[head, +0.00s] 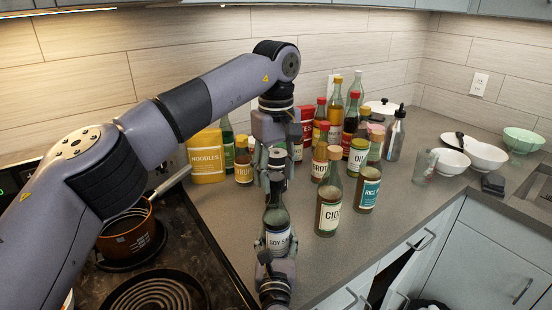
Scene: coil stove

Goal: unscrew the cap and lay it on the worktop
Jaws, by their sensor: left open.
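A dark soy sauce bottle (277,218) with a pale label stands upright at the front of the worktop (225,215), right of the stove. My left gripper (276,180) points down from above, open, with its fingers on either side of the bottle's top. The cap is mostly hidden between those fingers, and I cannot tell whether it sits on the neck. My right gripper (276,243) comes up from the bottom edge and is shut on the lower part of the bottle, around its label.
Several sauce and oil bottles crowd close on the right, the nearest a cider bottle (329,210). A copper pot (127,235) sits on the coil stove. Bare worktop lies left of the soy bottle; bowls (487,156) stand far right.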

